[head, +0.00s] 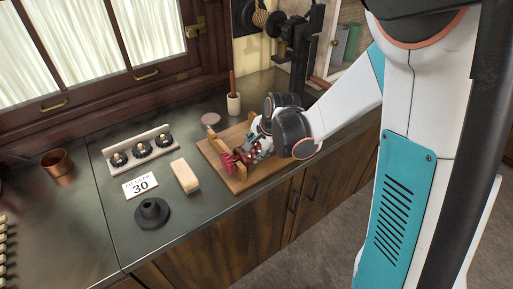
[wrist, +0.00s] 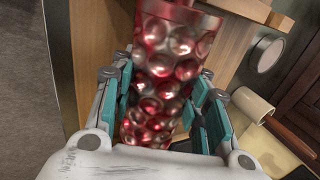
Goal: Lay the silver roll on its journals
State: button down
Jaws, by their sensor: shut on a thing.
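The silver roll (wrist: 165,75) is a dimpled metal cylinder with red reflections. It fills the middle of the wrist view, and its lower end is partly hidden by my gripper. My gripper (wrist: 160,98) is shut on it, with teal finger pads on both sides. In the head view my gripper (head: 253,152) is low over a wooden board (head: 240,184) and mostly hides the roll. A wooden upright (head: 216,145) stands on the board beside it. I cannot tell whether the roll touches the uprights.
A cream cup (head: 233,104) with a brown stick and a round disc (head: 211,118) stand behind the board. To the left are a wooden block (head: 185,176), a card marked 30 (head: 140,186), a black flanged piece (head: 152,213), a rack of dark knobs (head: 140,150) and a copper cup (head: 58,165).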

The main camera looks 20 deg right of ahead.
jog(key=c, duration=0.8)
grip_release()
jog(key=shift+c, duration=0.2)
jog(key=v, duration=1.2)
jog(key=shift+s+r, duration=0.1)
jog(key=shift+s, duration=0.05)
jog(key=s+r+n+t, duration=0.1)
jog(key=s+r+n, duration=0.1)
jog(key=s+n, duration=0.5)
jog(key=s+a+r+n+t+h, duration=0.1)
jog(key=s+r+n, duration=0.2)
jog(key=s+n, duration=0.4)
jog(key=s, duration=0.3)
jog(key=shift+s+h, duration=0.3)
jog(key=shift+s, duration=0.1)
